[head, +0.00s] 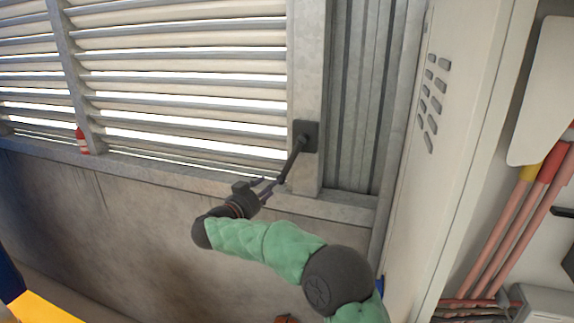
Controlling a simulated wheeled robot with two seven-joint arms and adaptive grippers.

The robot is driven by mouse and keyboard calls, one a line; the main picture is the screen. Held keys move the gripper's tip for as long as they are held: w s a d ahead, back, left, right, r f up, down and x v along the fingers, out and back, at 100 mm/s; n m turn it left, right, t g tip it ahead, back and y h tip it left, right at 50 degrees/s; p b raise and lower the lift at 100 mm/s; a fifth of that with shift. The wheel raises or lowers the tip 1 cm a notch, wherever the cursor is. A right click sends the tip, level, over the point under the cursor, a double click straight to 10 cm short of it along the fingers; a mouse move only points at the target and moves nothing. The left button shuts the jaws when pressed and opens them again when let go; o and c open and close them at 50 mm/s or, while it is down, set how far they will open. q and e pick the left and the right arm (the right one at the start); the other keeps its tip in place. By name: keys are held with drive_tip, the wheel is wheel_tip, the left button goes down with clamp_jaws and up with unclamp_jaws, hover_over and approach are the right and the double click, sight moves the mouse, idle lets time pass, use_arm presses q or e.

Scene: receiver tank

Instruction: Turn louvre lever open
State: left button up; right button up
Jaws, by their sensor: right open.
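The louvre lever (295,160) is a dark rod that slants down and left from a dark square plate (306,135) on the window's right frame post. The louvre slats (190,95) show bright gaps between them. My right gripper (274,190) is at the lower end of the lever, with its fingers open and pointing up and right towards it. The fingers overlap the lever's end in the picture; I cannot tell whether they touch it. My left gripper is not in view.
The concrete wall (110,200) below the sill is bare.

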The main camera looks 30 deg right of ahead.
sight(285, 173)
drive_tip(key=p+x, duration=0.2)
drive_tip(key=x, duration=0.8)
drive_tip(key=shift+w+d, duration=0.2)
drive_tip(key=shift+d, duration=0.1)
clamp_jaws()
